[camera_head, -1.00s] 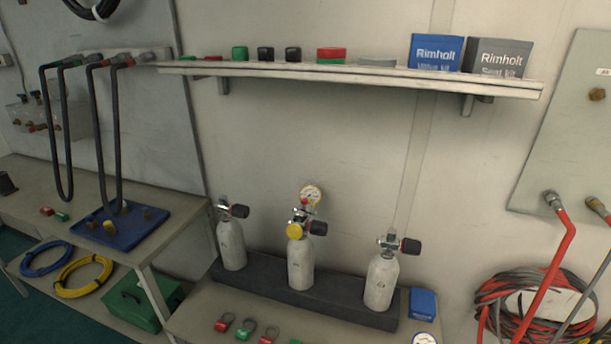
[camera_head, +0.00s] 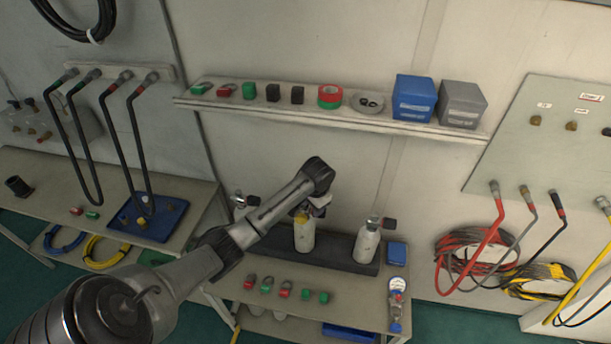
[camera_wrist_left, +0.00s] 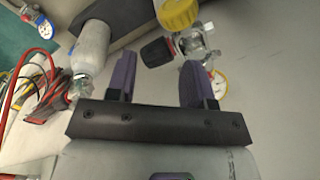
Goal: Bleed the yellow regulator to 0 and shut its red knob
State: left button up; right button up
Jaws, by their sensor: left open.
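My left gripper (camera_head: 318,203) is in front of the middle cylinder (camera_head: 304,237) and hides most of its valve top. A bit of the yellow regulator (camera_head: 301,218) shows below it. In the left wrist view the gripper (camera_wrist_left: 160,78) is open and empty. A dark knob (camera_wrist_left: 157,52) on the metal valve body lies ahead, between the finger lines. The yellow-rimmed gauge (camera_wrist_left: 217,84) is partly hidden behind the right finger; its reading is illegible. I cannot make out a red knob.
Another cylinder (camera_head: 367,243) stands right on the same dark base; one at left is mostly hidden by my arm. A shelf (camera_head: 340,123) with boxes runs above. Red and green tags (camera_head: 285,290) lie on the bench in front. Hoses hang at right.

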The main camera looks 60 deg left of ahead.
pick_arm(q)
jog(key=w+a+r+n+h+p, duration=0.1)
jog(key=w+a+r+n, duration=0.15)
jog(key=a+r, duration=0.65)
jog(key=f, duration=1.1)
jog(key=shift+w+d+f, duration=0.2)
jog(key=shift+f, duration=0.05)
jog(key=shift+c, duration=0.5)
grip_shut()
jog(key=shift+m, duration=0.25)
